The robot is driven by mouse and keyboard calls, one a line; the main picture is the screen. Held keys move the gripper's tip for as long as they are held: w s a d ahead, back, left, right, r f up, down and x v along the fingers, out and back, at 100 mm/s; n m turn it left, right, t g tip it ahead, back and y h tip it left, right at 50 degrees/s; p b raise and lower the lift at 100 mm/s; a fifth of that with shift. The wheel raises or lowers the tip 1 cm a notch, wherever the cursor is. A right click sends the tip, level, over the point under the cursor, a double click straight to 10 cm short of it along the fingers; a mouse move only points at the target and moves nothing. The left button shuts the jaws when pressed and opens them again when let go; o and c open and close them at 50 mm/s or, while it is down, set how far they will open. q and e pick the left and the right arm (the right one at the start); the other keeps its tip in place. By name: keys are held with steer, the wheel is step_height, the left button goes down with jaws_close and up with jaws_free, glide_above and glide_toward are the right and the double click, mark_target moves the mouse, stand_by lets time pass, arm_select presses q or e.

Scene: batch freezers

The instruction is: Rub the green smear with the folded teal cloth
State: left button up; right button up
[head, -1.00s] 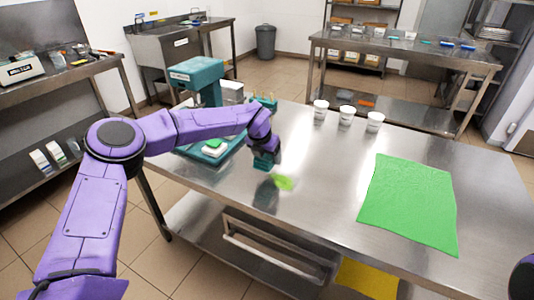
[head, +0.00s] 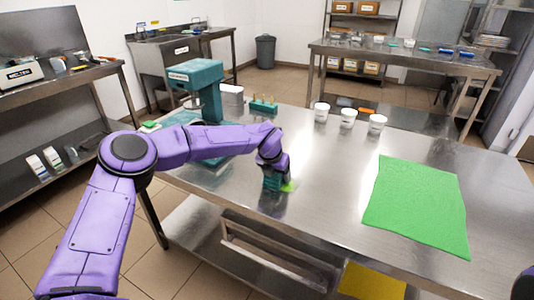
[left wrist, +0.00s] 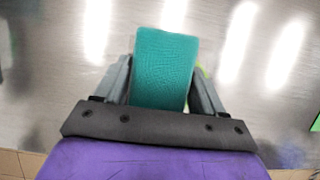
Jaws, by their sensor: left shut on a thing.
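The folded teal cloth (left wrist: 163,70) is between the fingers of my left gripper (left wrist: 160,85), which is shut on it. In the head view my left gripper (head: 274,180) is low over the steel table, and the cloth (head: 272,184) is at the surface. The green smear (head: 289,186) shows as a small bright patch just right of the cloth, partly hidden by it. A sliver of the smear (left wrist: 201,72) also shows beside the right finger in the left wrist view. Whether the cloth presses on the table is hard to tell. My right gripper is out of view.
A green mat (head: 415,205) lies on the right of the steel table (head: 330,190). Several white cups (head: 348,117) stand at the back edge. A teal machine (head: 197,95) stands at the back left. The table around the smear is clear.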

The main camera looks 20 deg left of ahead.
mark_target(299, 186)
arm_select(q)
steer(key=shift+s+d+f+b, duration=0.1)
steer(key=shift+d+b, duration=0.35)
steer(key=shift+d, duration=1.3)
steer(key=shift+s+d+b, duration=0.1)
steer(key=shift+d+b, duration=0.35)
steer(key=shift+d, duration=1.3)
steer(key=shift+w+d+f+b, duration=0.1)
steer(key=shift+d+b, duration=0.15)
steer(key=shift+b, duration=0.05)
steer(key=a+p, duration=0.1)
steer(key=a, duration=0.3)
steer(key=shift+a+r+p, duration=0.15)
steer(key=shift+r+p, duration=0.05)
steer(key=shift+p, duration=0.15)
steer(key=shift+w+a+p, duration=0.15)
steer(key=shift+a+p, duration=0.65)
steer(key=shift+a, duration=2.2)
steer(key=r, duration=0.1)
steer(key=r+p, duration=0.2)
steer(key=r, duration=0.1)
steer(key=shift+a, duration=0.3)
steer(key=shift+r+p, duration=1.6)
steer(key=shift+r, duration=0.4)
